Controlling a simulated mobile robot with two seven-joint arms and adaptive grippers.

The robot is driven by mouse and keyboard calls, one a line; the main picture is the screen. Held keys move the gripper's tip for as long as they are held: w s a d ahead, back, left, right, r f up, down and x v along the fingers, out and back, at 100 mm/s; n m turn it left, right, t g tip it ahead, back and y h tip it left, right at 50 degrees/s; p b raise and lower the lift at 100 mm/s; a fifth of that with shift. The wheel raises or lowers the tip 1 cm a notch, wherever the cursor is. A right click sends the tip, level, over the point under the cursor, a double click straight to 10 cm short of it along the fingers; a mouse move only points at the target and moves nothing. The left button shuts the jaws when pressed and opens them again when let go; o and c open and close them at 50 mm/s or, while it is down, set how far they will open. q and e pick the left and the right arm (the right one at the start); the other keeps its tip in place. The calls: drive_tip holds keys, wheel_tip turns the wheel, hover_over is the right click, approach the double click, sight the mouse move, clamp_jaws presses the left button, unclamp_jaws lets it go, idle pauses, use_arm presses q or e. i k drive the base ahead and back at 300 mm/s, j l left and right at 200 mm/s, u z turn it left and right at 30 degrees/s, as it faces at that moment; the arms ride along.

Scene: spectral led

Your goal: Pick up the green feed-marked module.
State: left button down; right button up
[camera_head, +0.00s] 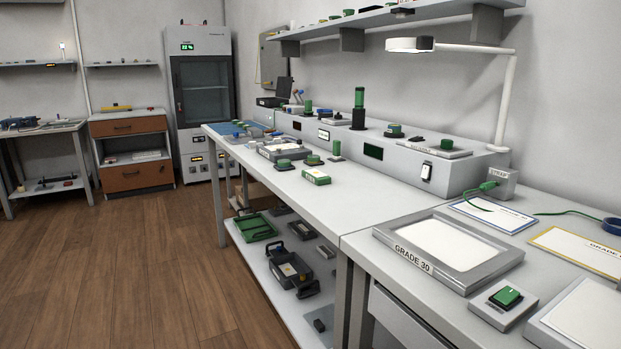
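Several green parts are in view, and I cannot read a feed mark on any of them. A green box with a pale label on top (316,177) lies near the front edge of the long bench. A green square block on a grey base (505,298) sits on the near bench at the lower right. A green connector with a cable (488,186) is at a small grey box. A tall green cylinder on a black base (359,98) stands on the raised grey console. Small round green parts (284,163) lie farther back. Neither of my grippers is in view.
The near bench holds a framed tray marked GRADE 30 (398,258) and flat cards. A white lamp (410,45) overhangs the console (455,172). The lower shelf carries a green tray (254,228) and a dark case (290,270). The wooden floor (130,270) at left is clear.

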sight(316, 177)
drive_tip(key=z, duration=0.4)
drive_tip(key=j+z, duration=0.15)
drive_tip(key=z, duration=0.25)
drive_tip(key=j+z, duration=0.1)
drive_tip(key=z, duration=0.3)
drive_tip(key=j+z, duration=0.45)
drive_tip(key=k+j+z, duration=0.2)
drive_tip(key=j+z, duration=0.25)
drive_tip(key=k+j+z, duration=0.15)
drive_tip(key=j, duration=0.25)
drive_tip(key=k+j+z, duration=0.1)
drive_tip(key=j, duration=0.25)
drive_tip(key=k+j+z, duration=0.15)
drive_tip(key=k+j, duration=0.1)
drive_tip(key=j, duration=0.1)
